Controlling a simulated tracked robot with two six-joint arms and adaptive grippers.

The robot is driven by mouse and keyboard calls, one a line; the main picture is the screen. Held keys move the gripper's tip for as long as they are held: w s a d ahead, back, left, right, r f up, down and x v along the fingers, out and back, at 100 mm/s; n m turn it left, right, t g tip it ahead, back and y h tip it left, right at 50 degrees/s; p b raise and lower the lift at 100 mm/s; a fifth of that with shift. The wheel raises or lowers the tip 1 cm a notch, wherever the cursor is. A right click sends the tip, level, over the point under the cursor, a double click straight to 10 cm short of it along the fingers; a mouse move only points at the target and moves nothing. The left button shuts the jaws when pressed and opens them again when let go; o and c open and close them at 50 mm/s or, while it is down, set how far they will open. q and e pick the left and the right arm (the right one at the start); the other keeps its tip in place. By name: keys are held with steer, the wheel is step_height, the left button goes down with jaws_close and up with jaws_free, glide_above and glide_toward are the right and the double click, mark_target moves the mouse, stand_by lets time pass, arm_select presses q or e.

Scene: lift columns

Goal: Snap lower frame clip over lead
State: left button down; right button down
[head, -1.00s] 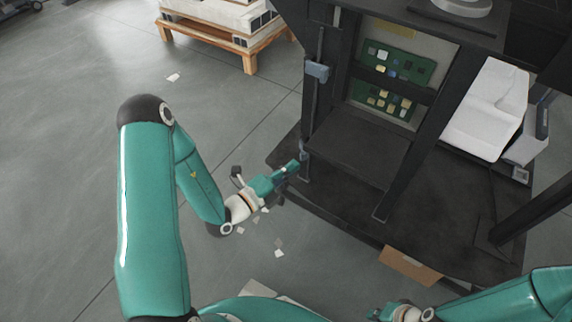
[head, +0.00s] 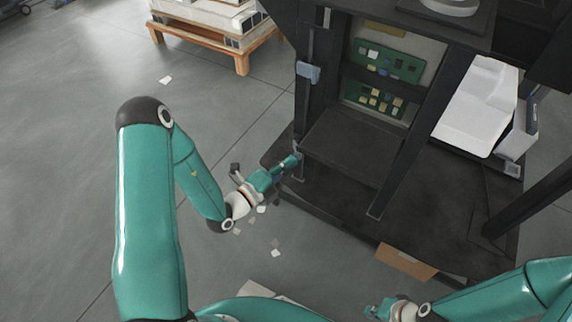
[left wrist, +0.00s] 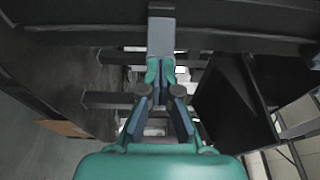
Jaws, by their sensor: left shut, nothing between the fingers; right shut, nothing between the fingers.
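A dark upright frame post carries a grey-blue upper clip (head: 308,72), with a thin lead (head: 311,45) running down to it. A small grey-blue piece low on the same post, probably the lower frame clip (head: 297,147), is partly hidden by my left fingertips. My left gripper (head: 292,161) is shut and empty, its tips at or very close to that piece. In the left wrist view the shut fingertips (left wrist: 160,66) meet the lower end of a grey upright strip (left wrist: 161,36); I cannot tell whether they press on it. My right gripper (head: 371,311) is shut and empty at the bottom edge.
Green circuit boards (head: 388,62) sit inside the dark frame. A white moulded part (head: 478,110) stands at its right. A brown cardboard piece (head: 407,262) lies at the base's front edge. Paper scraps (head: 276,252) lie on the floor. A wooden pallet (head: 240,50) stands behind.

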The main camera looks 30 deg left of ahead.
arm_select(q)
steer(key=shift+w+d+p, duration=0.1)
steer(key=shift+w+p, duration=0.25)
steer(key=shift+w, duration=1.2)
steer(key=s+p, duration=0.1)
steer(key=s, duration=0.6)
steer(key=shift+a, duration=0.25)
stand_by(0.3)
